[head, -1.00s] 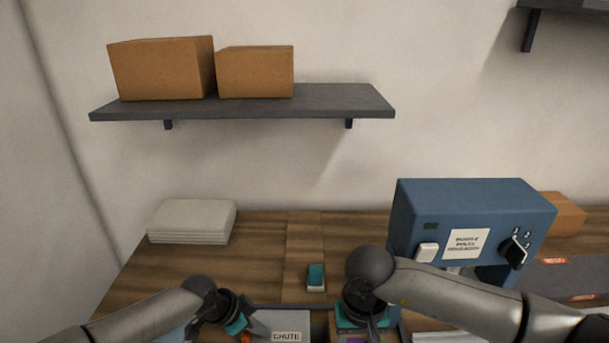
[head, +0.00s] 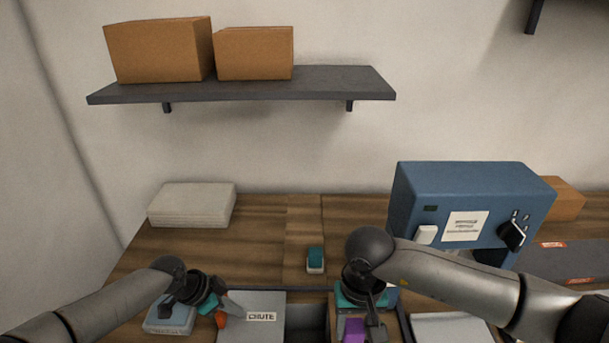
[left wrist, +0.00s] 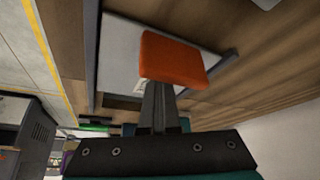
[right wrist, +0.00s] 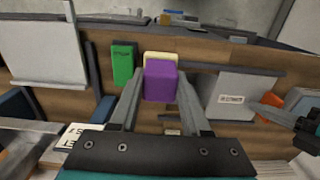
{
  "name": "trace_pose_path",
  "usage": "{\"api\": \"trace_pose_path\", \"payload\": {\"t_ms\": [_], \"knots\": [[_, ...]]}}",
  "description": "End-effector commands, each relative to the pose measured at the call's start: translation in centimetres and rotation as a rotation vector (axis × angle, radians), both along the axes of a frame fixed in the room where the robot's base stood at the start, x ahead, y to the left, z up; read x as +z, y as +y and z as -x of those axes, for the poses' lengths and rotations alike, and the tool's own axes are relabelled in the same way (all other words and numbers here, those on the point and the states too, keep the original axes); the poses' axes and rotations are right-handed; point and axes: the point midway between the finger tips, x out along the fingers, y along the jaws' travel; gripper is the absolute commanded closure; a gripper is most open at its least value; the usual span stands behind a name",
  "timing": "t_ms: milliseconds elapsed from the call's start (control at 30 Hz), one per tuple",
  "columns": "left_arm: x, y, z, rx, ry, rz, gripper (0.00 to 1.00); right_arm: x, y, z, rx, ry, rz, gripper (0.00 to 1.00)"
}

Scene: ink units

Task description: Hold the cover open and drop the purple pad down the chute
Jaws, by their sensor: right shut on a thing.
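The grey chute cover, labelled CHUTE, (head: 240,328) lies at the bottom centre of the head view. A dark gap (head: 308,322) shows along its right side. The cover has an orange handle (head: 222,320), which fills the middle of the left wrist view (left wrist: 175,58). My left gripper (head: 214,303) has its fingers together, against or just beside this handle; exact contact is unclear. My right gripper (right wrist: 160,85) is shut on the purple pad (right wrist: 160,80), right of the gap. The pad also shows in the head view (head: 354,331).
A green pad (right wrist: 123,66) and a cream pad (right wrist: 154,55) are close to the purple pad. A blue machine (head: 470,190) stands at the right. A small teal-and-white block (head: 315,259) sits behind the cover. A blue-grey item (head: 168,320) lies left of it.

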Motion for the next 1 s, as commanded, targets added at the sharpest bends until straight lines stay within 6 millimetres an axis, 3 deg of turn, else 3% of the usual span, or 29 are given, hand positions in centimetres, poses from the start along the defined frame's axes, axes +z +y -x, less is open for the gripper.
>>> {"api": "trace_pose_path", "payload": {"t_ms": [167, 1000], "knots": [[-0.2, 0.3, 0.1, 0.003, 0.005, -0.006, 1.0, 0.0, 0.4, -0.5, 0.0, -0.001, -0.001, 1.0], [-0.2, 0.2, 0.1, 0.003, 0.005, -0.005, 1.0, -0.7, 5.7, -7.1, 0.0, 0.0, -0.001, 1.0]]}}
